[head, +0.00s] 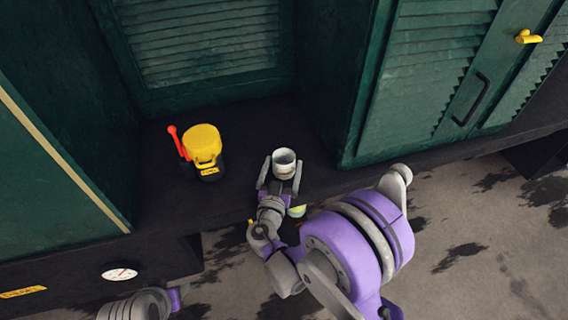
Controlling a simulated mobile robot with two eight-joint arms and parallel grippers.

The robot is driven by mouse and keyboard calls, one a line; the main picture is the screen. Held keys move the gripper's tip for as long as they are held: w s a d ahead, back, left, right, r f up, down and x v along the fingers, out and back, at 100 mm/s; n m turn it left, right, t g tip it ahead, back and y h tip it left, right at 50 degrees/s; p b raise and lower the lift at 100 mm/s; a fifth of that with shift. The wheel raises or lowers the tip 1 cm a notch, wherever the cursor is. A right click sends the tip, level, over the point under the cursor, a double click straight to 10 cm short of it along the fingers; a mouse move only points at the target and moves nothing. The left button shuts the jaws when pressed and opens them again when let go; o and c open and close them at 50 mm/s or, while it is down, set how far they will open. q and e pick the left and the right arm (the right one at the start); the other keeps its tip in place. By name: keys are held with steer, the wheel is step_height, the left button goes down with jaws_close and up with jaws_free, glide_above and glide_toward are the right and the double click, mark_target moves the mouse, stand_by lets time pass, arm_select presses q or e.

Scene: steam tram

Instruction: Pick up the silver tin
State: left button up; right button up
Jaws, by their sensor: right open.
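The silver tin (284,158), a small pale round can with an open-looking top, stands upright on the dark ledge in the recess between the green cabinets. My right gripper (281,176) reaches in from the front with its jaws open, one finger on each side of the tin. The tin's lower part is partly hidden by the gripper. I cannot tell whether the fingers touch it. My left gripper is not in view; only a grey and purple part of my left arm shows at the bottom left.
A yellow container (203,142) with a red lever (178,142) stands on the ledge left of the tin. Green louvred cabinet walls (420,75) close in the recess. A white dial (119,274) is on the front below the ledge. Ledge between container and tin is clear.

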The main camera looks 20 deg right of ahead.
mark_target(283, 159)
steer(key=x, duration=0.3)
steer(key=shift+s+a, duration=0.1)
steer(key=shift+s, duration=0.05)
steer(key=shift+c, duration=0.4)
steer(key=c, duration=1.2)
steer(key=shift+r, duration=0.1)
